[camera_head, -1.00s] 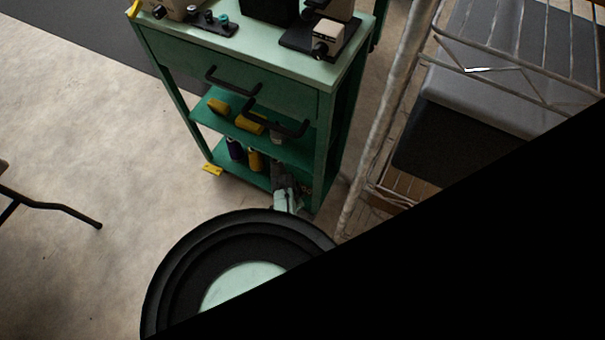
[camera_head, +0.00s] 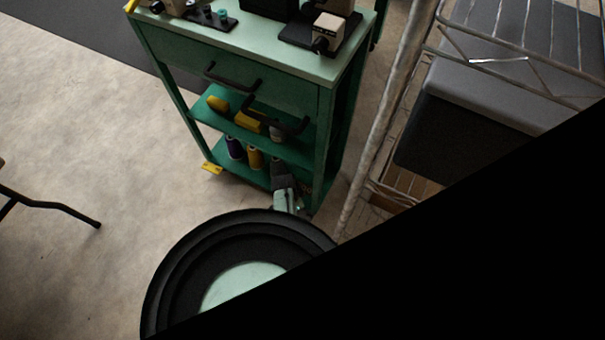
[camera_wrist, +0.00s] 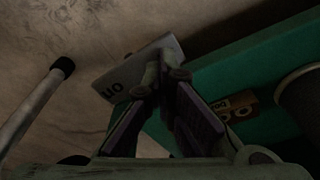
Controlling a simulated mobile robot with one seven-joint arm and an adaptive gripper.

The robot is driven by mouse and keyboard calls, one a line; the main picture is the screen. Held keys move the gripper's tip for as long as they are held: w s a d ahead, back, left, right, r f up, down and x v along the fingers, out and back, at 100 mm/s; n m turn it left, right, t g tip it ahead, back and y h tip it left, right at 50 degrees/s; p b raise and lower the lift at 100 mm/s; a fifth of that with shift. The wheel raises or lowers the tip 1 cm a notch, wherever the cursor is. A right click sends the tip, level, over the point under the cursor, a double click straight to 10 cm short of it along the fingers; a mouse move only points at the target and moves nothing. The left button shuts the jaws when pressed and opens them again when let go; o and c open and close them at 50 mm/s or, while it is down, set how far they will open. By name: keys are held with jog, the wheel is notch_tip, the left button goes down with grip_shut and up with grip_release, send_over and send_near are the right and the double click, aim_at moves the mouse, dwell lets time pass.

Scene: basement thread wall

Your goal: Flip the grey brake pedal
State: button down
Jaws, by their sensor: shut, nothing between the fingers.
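A grey plate with dark lettering (camera_wrist: 123,84), apparently the brake pedal, juts out from beside the green shelf edge in the wrist view. My gripper (camera_wrist: 160,66) is shut and empty. Its fingertips overlap the plate's right part in the picture; I cannot tell whether they touch it. The fingers hide part of the plate. In the head view my gripper (camera_head: 280,166) is low at the front right corner of the green cart (camera_head: 260,90). The grey plate cannot be made out there.
A yellow pedal (camera_head: 212,169) sits at the cart's lower left corner. Spools (camera_head: 254,158) stand on the bottom shelf. A small brown labelled piece (camera_wrist: 239,103) and a cylinder (camera_wrist: 301,101) are right of my fingers. A wire rack (camera_head: 395,115) stands right; floor left is open.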

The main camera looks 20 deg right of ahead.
notch_tip(320, 180, up, 7)
jog(key=p, duration=0.6)
jog(key=shift+f, duration=0.1)
dwell(0.6)
